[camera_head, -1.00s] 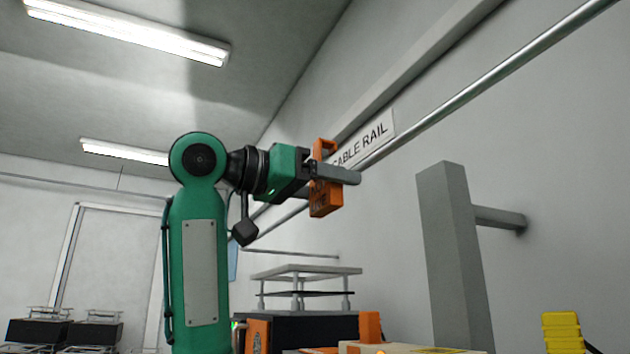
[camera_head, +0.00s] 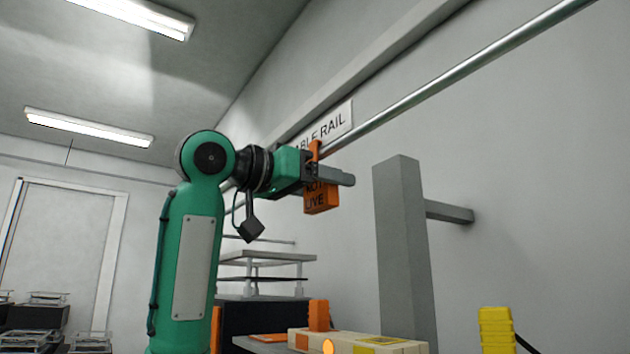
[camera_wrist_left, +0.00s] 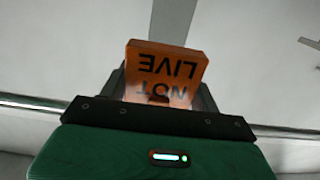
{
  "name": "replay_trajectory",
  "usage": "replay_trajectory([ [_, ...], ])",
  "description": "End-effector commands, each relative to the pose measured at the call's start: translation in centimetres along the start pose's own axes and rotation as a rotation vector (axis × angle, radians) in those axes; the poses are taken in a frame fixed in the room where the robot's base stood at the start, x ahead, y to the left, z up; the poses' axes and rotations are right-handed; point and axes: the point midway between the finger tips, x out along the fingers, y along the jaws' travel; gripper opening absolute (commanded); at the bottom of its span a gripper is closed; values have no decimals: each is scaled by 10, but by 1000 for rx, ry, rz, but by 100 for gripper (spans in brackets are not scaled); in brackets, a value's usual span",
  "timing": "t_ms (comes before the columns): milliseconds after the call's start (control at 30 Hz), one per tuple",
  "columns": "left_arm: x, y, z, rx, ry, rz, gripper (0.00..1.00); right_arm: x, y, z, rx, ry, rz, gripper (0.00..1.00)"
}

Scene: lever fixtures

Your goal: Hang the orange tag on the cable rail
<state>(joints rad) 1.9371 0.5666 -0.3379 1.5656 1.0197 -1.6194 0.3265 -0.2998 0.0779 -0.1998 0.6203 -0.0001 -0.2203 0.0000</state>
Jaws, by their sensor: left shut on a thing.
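The orange tag (camera_head: 321,199) reads NOT LIVE and has a hook-like upper part. My left gripper (camera_head: 332,175) is shut on it in mid-air. The cable rail (camera_head: 440,88) is a long metal bar sloping along the right wall. In the head view the tag's top overlaps the rail's line; I cannot tell whether it touches or hooks over it. In the left wrist view the tag (camera_wrist_left: 167,68) stands between the fingers with its lettering upside down, and the rail (camera_wrist_left: 30,103) passes behind the gripper. My right gripper is not in view.
A CABLE RAIL sign (camera_head: 328,126) is on the wall behind the rail. A grey post (camera_head: 404,250) with a side arm stands right of the gripper. Below are a pale box (camera_head: 375,344), an orange block (camera_head: 318,315) and a yellow stack (camera_head: 496,330).

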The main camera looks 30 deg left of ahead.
Motion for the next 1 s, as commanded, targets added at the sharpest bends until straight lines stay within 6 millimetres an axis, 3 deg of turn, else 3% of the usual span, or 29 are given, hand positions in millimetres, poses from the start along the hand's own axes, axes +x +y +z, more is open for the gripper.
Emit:
replay_trajectory([
  [467,0,0,8,0,0,0,40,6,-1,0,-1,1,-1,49],
  [500,0,0,8,0,0,0,67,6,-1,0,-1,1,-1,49],
  [600,0,0,8,0,0,0,86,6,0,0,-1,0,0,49],
  [1000,-7,0,9,0,0,-1,88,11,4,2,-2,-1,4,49],
])
